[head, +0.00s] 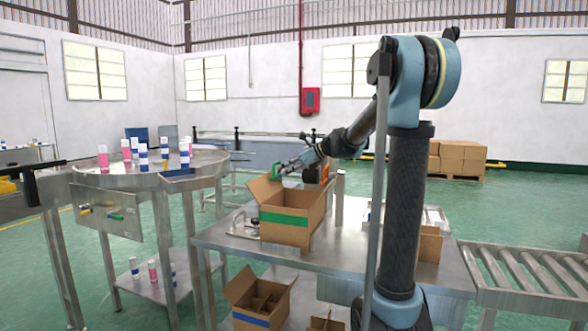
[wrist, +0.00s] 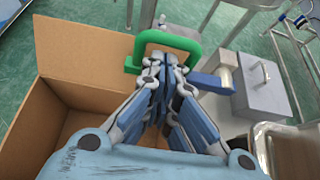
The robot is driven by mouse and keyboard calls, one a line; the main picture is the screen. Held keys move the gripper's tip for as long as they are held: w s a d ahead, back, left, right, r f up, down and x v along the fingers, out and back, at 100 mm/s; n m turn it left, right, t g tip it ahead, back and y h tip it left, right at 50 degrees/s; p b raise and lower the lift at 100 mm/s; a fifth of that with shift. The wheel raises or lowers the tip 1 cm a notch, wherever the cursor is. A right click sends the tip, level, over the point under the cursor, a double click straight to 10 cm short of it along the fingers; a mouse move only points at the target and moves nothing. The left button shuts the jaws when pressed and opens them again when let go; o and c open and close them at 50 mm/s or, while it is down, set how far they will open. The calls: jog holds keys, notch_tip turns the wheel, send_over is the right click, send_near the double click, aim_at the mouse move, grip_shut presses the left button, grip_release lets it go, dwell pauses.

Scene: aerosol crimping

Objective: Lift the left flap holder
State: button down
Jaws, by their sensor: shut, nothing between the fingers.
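The green flap holder (wrist: 166,42) is a U-shaped piece at the edge of the open cardboard box's flap. It shows small in the head view (head: 277,172), at the upper left of the box with the green band (head: 285,219). My gripper (wrist: 166,68) is shut with nothing between its fingers. Its fingertips are right at the green holder, overlapping its lower opening in the wrist view; I cannot tell if they touch. In the head view my gripper (head: 288,167) reaches over the box from the right. The fingers hide part of the holder and box.
The box stands on a metal table (head: 342,261). In the wrist view a grey metal block (wrist: 250,88) with a blue part (wrist: 212,83) lies right of the fingers. A round table (head: 205,160) with several spray cans is at left, a roller conveyor (head: 530,268) at right.

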jog(key=shift+w+a+f, duration=0.1)
jog(key=shift+a+f, duration=0.1)
jog(key=shift+a, duration=0.15)
jog(key=shift+a+r, duration=0.1)
jog(key=shift+a, duration=0.05)
jog(key=shift+w+d+r+m+g, duration=0.15)
jog(key=shift+d+r+m+g, duration=0.05)
jog(key=shift+r+m+g, duration=0.1)
